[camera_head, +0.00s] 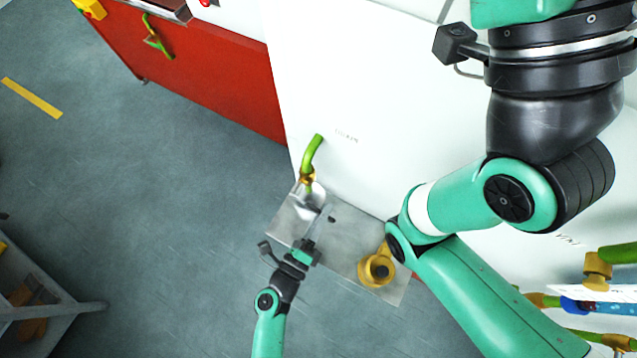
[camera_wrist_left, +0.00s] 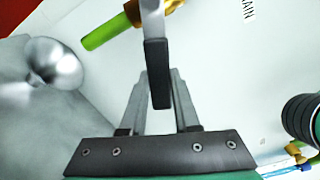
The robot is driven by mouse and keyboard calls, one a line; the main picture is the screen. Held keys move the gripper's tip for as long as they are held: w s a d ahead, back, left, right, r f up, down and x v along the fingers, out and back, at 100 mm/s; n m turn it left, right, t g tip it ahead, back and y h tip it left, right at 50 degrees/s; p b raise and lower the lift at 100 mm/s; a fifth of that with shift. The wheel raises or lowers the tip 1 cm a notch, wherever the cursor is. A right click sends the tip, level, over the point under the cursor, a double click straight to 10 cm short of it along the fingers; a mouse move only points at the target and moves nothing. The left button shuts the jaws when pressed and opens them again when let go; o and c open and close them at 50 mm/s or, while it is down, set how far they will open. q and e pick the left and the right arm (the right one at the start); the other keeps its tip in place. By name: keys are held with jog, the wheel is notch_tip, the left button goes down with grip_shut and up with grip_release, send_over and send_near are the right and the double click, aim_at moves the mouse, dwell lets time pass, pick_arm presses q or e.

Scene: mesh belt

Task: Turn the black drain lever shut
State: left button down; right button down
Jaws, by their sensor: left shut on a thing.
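The black drain lever (camera_wrist_left: 158,75) shows in the left wrist view as a black grip on a grey metal arm that runs up out of the picture. My left gripper (camera_head: 319,226) is at the drain fitting in the head view. In the left wrist view its two fingers (camera_wrist_left: 160,92) stand on either side of the black grip and are shut on it. In the head view the lever is too small and hidden to make out clearly. My right gripper is not in view.
A green pipe with a brass collar (camera_head: 308,172) stands beside the drain label on the white wall. A grey metal plate (camera_head: 345,245) below carries a brass fitting (camera_head: 377,270). A rounded silver part (camera_wrist_left: 55,62) is close to the left of the gripper. Open floor (camera_head: 170,220) lies left.

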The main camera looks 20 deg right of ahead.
pick_arm(q)
jog(key=shift+s+d+r+n+p, duration=0.1)
jog(key=shift+r+n+p, duration=0.6)
jog(key=shift+n+p, duration=0.35)
jog(key=shift+s+d+r+n+p, duration=0.1)
jog(key=shift+r+n+p, duration=0.6)
jog(key=shift+n+p, duration=0.35)
jog(key=c, duration=0.6)
grip_release()
jog(key=shift+c, duration=0.2)
jog(key=p+v, duration=0.2)
jog(key=v, duration=0.9)
jog(key=shift+s+a, duration=0.2)
jog(key=shift+a, duration=0.1)
